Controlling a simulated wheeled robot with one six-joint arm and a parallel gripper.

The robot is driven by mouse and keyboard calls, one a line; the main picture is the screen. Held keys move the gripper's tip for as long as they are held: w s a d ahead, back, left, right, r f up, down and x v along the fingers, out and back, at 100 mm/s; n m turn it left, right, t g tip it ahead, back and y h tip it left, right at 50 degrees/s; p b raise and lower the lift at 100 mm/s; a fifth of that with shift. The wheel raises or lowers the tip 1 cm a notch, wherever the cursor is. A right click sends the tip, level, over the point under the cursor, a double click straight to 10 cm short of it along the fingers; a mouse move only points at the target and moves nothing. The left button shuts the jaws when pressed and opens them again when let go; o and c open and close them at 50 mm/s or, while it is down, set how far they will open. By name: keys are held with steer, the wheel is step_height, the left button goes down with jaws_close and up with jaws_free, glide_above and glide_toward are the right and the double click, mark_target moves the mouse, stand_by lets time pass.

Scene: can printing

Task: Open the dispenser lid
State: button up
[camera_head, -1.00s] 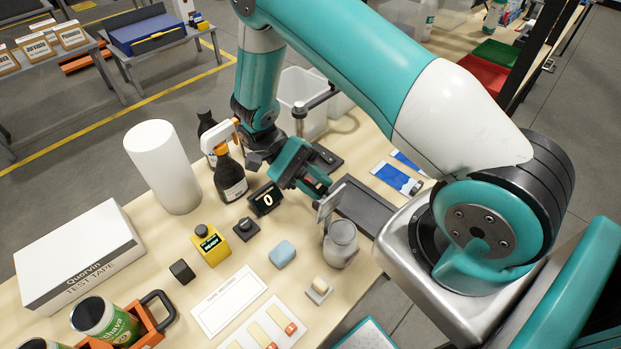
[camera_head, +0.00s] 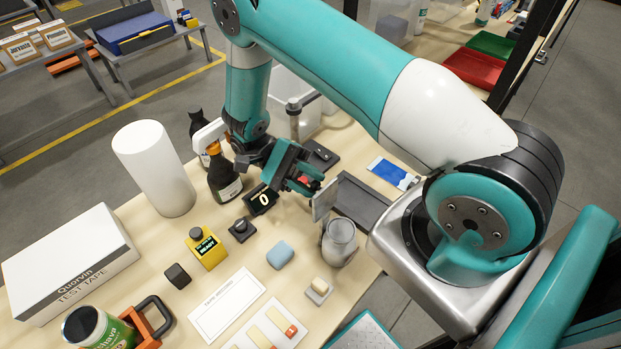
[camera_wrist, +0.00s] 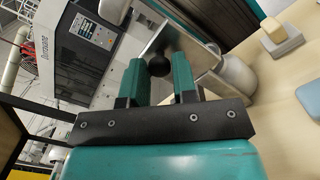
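The dispenser, a grey round jar (camera_head: 340,246), stands at the right part of the table. Its flat metal lid (camera_head: 325,201) stands steeply raised at the jar's rim, on the side toward my gripper. My gripper (camera_head: 312,184) is just left of the lid. In the wrist view, my gripper (camera_wrist: 158,78) has its two teal fingers apart. A black ball knob (camera_wrist: 158,65) on the lid (camera_wrist: 168,38) shows in the gap between them. I cannot tell whether either finger touches it. The jar (camera_wrist: 238,78) is at the right there.
A spray bottle (camera_head: 222,178) and a small display (camera_head: 263,198) stand left of my gripper. A dark tray (camera_head: 365,205) is behind the jar.

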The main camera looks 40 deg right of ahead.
steer(key=o, duration=0.3)
steer(key=shift+a, duration=0.1)
steer(key=shift+r, duration=0.1)
step_height(320, 180, up, 20)
steer(key=p, duration=0.4)
stand_by(0.4)
